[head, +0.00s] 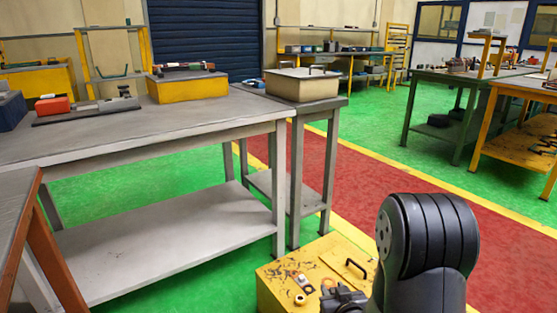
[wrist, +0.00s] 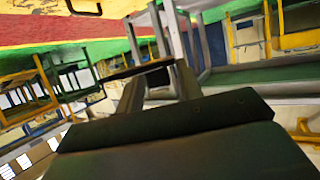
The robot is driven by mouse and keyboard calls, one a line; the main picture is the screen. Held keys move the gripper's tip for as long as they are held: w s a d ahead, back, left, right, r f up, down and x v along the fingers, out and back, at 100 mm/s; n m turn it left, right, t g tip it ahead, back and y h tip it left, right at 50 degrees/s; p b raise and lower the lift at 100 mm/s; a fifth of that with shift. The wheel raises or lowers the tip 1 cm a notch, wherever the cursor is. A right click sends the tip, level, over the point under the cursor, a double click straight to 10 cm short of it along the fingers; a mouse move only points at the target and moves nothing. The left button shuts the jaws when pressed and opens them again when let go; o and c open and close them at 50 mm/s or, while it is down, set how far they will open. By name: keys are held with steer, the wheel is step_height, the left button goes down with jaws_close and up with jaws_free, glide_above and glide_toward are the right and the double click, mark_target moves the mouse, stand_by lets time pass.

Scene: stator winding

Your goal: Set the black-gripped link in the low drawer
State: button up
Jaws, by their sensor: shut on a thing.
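My gripper (wrist: 155,78) shows in the wrist view, shut on a thin dark piece (wrist: 121,74) that lies across its fingertips. This looks like the black-gripped link, but most of it is hidden by the fingers. In the head view my gripper (head: 345,298) is small and dark at the bottom, in front of a low yellow unit (head: 272,282), which looks like the low drawer. The unit has a black handle (head: 355,268), which also shows upside down in the wrist view (wrist: 84,8). I cannot tell how far the drawer is open.
Small parts, including a pale ring (head: 300,299), lie at the yellow unit. A grey workbench (head: 170,128) with a lower shelf stands behind it at left. A lidded beige box (head: 302,88) stands on the side table. The red floor lane (head: 360,175) is clear.

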steer(key=s+r+p, duration=0.2)
steer(key=r+p, duration=1.1)
steer(key=p, duration=0.4)
steer(key=s+r+m+h+p, duration=0.1)
steer(key=s+r+p, duration=0.2)
steer(key=r+p, duration=1)
steer(key=p, duration=0.4)
steer(key=shift+s+d+r+m+h, duration=0.15)
steer(key=shift+d+r+m+h, duration=0.05)
steer(key=shift+d+m+h, duration=0.1)
steer(key=shift+f, duration=0.1)
